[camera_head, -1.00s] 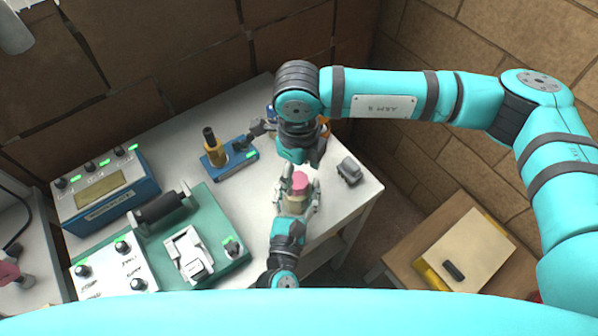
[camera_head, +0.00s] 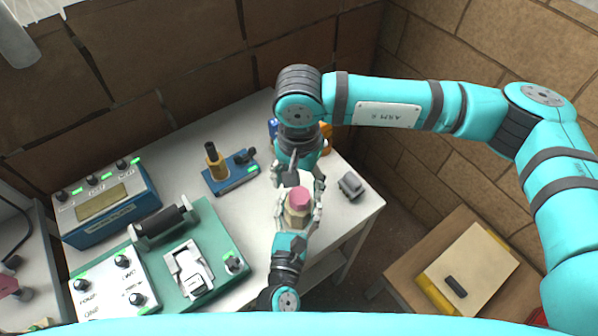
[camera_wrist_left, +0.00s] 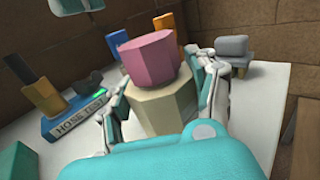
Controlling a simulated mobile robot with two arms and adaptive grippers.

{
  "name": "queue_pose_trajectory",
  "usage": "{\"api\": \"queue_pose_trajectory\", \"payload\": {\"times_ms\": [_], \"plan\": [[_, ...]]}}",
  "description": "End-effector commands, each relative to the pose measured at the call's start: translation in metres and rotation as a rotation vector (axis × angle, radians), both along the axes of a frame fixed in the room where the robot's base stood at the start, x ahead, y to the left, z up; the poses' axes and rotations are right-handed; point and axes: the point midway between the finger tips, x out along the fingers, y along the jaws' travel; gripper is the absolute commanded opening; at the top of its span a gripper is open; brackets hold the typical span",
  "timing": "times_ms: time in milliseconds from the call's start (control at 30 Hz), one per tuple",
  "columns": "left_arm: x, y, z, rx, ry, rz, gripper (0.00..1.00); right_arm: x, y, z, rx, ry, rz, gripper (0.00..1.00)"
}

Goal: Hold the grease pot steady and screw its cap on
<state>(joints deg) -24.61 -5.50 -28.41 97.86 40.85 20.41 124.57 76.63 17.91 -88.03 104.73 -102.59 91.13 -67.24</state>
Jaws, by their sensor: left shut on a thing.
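The grease pot (camera_head: 297,215) is a beige faceted jar at the table's right part. Its pink cap (camera_head: 299,197) sits on top of it. My left gripper (camera_head: 299,206) is shut around the pot from the near side. The left wrist view shows the pot (camera_wrist_left: 160,105) between the fingers and the cap (camera_wrist_left: 148,58) on it, looking slightly tilted; I cannot tell how far it is screwed on. My right gripper (camera_head: 296,168) is just beyond the cap, apart from it. Its wrist partly hides it, so its opening is unclear.
A blue base with a yellow post (camera_head: 216,165) stands to the left. A grey block (camera_head: 350,185) lies right of the pot. Orange and blue items are partly hidden behind my right wrist. A green fixture (camera_head: 215,235) and blue meter box (camera_head: 105,203) fill the left.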

Motion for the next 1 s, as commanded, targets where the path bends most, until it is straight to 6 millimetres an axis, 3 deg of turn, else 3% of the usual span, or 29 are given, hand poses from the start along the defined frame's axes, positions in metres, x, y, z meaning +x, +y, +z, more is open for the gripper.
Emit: {"api": "queue_pose_trajectory", "payload": {"times_ms": [400,600,800,1000], "plan": [[0.000,0.000,0.001,0.000,-0.001,0.000,0.00,0.000,0.000,0.012,0.005,-0.004,0.927,0.64],[0.000,0.000,0.001,0.000,-0.001,0.000,0.00,0.001,0.000,0.017,0.006,-0.006,1.278,0.64],[0.000,0.000,0.001,0.000,-0.002,0.000,0.00,0.001,0.000,0.019,0.006,-0.006,1.454,0.64],[0.000,0.000,0.001,0.000,-0.001,0.000,0.00,0.001,0.000,0.019,0.005,-0.006,1.484,0.64]]}}
